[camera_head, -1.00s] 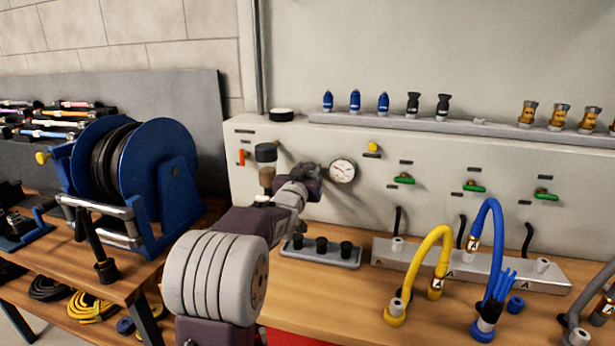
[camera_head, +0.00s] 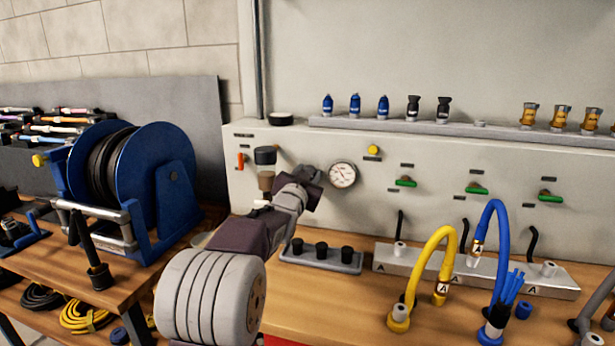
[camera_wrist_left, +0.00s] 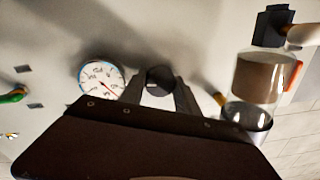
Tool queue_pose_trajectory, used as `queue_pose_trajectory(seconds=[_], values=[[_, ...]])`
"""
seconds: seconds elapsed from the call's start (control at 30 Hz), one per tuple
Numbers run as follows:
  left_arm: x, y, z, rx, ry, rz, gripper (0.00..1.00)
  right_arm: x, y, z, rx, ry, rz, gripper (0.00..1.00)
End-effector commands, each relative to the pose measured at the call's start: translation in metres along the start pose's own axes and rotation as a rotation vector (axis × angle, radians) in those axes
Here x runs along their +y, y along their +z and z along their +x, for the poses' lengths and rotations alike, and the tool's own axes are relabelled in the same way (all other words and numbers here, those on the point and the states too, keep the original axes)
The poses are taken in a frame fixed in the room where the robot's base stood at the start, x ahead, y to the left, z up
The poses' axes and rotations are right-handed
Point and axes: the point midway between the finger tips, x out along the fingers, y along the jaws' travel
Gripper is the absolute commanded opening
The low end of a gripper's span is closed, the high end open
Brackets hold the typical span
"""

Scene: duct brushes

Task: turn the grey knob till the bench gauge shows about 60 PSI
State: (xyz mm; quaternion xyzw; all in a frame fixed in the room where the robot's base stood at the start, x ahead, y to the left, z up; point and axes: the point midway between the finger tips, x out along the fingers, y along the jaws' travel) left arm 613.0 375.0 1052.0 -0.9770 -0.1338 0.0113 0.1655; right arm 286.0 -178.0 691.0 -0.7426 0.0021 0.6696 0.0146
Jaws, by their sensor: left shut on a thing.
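The bench gauge (camera_head: 342,175) is a round white dial on the grey panel, just right of my left gripper in the head view. It also shows in the left wrist view (camera_wrist_left: 102,79), with a red needle; its figures are too small to read surely. My left gripper (camera_head: 310,180) is at the panel, left of the gauge. In the left wrist view its fingers (camera_wrist_left: 160,88) are shut on the dark grey knob (camera_wrist_left: 160,78), one on each side. The knob is hidden behind the gripper in the head view. My right gripper is not in view.
A filter bowl (camera_head: 265,165) and an orange lever (camera_head: 241,160) sit left of the gripper. A yellow knob (camera_head: 373,151) and green valves (camera_head: 405,182) are to the right. Below stand a rack with black caps (camera_head: 321,256) and yellow (camera_head: 432,262) and blue hoses (camera_head: 489,240).

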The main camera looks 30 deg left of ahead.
Motion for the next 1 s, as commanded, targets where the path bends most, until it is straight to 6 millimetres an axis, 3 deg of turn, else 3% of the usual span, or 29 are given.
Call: queue_pose_trajectory(seconds=[0.13, 0.17, 0.23, 0.63, 1.0], values=[[0.001, 0.001, 0.000, -0.004, 0.002, 0.000, 0.00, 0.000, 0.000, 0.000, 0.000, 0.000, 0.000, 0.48], [0.001, 0.001, 0.000, -0.004, 0.002, -0.001, 0.40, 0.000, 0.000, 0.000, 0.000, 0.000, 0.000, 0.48], [0.001, 0.001, 0.000, -0.004, 0.002, -0.001, 0.58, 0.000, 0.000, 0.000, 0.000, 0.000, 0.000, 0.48], [0.000, 0.000, -0.007, 0.000, 0.000, -0.001, 0.58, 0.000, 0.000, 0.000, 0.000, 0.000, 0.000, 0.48], [0.000, -0.001, -0.077, 0.000, -0.001, -0.001, 0.58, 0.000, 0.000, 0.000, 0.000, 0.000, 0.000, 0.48]])
